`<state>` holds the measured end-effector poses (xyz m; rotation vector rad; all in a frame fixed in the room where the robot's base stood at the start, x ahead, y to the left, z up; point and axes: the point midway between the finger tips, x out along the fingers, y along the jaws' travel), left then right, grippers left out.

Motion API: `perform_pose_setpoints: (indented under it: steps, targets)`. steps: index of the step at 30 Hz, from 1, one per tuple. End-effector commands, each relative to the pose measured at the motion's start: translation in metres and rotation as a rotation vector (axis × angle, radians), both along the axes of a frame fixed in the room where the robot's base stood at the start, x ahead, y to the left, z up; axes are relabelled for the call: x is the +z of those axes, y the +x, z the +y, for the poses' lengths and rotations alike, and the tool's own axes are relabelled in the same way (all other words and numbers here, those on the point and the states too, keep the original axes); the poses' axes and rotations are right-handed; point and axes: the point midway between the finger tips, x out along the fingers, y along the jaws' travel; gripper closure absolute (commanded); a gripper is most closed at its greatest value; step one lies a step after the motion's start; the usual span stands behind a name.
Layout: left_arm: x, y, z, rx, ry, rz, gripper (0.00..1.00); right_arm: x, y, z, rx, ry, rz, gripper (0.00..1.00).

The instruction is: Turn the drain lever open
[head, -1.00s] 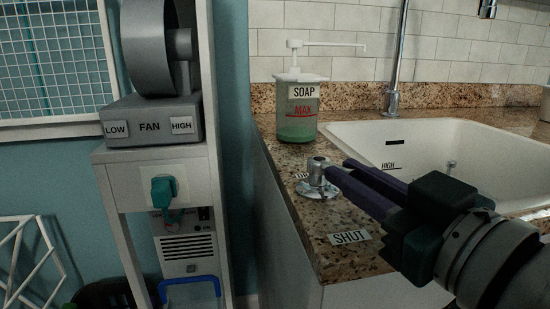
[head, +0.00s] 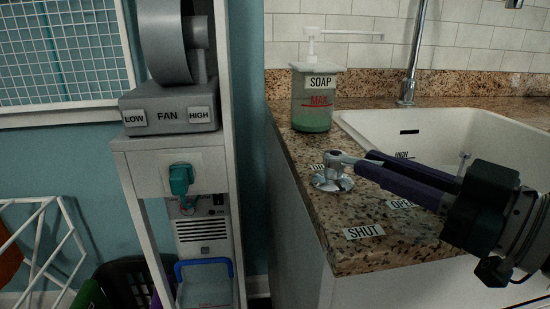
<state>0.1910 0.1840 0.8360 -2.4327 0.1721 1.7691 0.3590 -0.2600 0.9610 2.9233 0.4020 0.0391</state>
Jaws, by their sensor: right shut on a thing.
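The metal drain lever (head: 333,179) stands on a round base on the granite counter, left of the sink. Its short handle points right, towards my right gripper. My right gripper (head: 361,164), with purple fingers, comes in from the right and is shut on the end of the handle. The fingers cover the handle's tip. A SHUT label (head: 363,231) lies on the counter in front of the lever. An OPEN label (head: 400,203) lies to its right, partly behind my gripper. My left gripper is out of view.
A white sink (head: 375,123) is behind my right gripper. A soap dispenser (head: 312,118) stands behind the lever, with a faucet (head: 409,85) further right. A shelf with a fan unit (head: 170,113) stands left of the counter.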

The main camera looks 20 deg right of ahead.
Motion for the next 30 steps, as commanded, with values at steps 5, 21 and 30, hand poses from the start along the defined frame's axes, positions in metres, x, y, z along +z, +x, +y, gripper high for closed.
perform_pose_setpoints:
  steps: [5,21,30]
  targets:
    - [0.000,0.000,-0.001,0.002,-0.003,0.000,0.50,0.000,0.000,0.000,-0.001,0.000,0.000,0.75]
    - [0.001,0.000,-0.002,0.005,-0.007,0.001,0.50,-0.001,-0.005,-0.001,-0.001,0.000,0.003,0.53]
    - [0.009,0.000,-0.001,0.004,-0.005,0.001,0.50,0.000,-0.051,-0.014,-0.001,-0.001,0.007,0.53]
